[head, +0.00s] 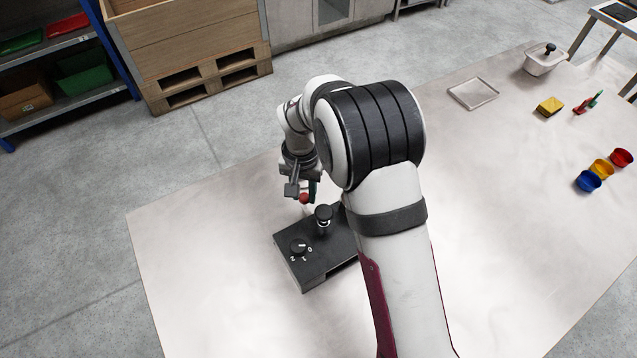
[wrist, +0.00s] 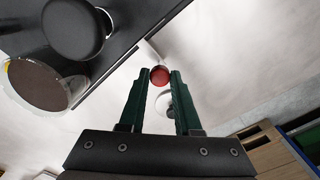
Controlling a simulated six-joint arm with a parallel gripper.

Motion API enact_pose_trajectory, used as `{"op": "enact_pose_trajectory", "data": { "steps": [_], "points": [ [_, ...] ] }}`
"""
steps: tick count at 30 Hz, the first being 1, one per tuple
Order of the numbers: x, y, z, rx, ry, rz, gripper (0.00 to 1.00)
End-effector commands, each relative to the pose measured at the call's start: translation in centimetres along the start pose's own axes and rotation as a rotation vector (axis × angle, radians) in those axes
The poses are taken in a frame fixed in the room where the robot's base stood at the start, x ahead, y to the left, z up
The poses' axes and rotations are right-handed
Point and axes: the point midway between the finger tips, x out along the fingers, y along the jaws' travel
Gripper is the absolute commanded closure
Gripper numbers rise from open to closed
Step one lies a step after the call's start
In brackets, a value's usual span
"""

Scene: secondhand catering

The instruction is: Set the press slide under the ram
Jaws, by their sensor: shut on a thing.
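My gripper (head: 303,192) is low over the table at the back edge of a black press box (head: 316,262). In the wrist view its green fingers (wrist: 158,80) are shut on a red ball knob (wrist: 160,75), which also shows in the head view (head: 304,198). A pale bar (wrist: 151,52) runs from near the knob toward the box; I take it for the slide, mostly hidden. On the box stands a black-capped post (head: 323,212), likely the ram, beside the knob. The wrist view shows a silver-rimmed disc (wrist: 38,85) left of the fingers; whether it is the ram cannot be told.
A black dial (head: 299,247) with white marks sits on the box. My arm hides the box's right side. A shallow tray (head: 473,93), yellow sponge (head: 550,107), white lidded container (head: 545,60) and coloured bowls (head: 601,169) are far right. The table left of the box is bare.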

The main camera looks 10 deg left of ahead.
Motion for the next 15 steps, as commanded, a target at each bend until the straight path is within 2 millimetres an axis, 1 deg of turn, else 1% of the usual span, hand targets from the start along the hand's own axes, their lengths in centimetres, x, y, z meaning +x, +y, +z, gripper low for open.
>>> {"op": "enact_pose_trajectory", "data": {
  "steps": [12, 13, 15],
  "points": [
    [0.04, -0.54, 0.52, 0.001, -0.005, -0.003, 1.0],
    [0.04, -0.55, 0.54, 0.001, -0.006, -0.003, 0.63],
    [0.04, -0.5, 0.5, 0.0, -0.005, -0.002, 0.5]
  ]
}}
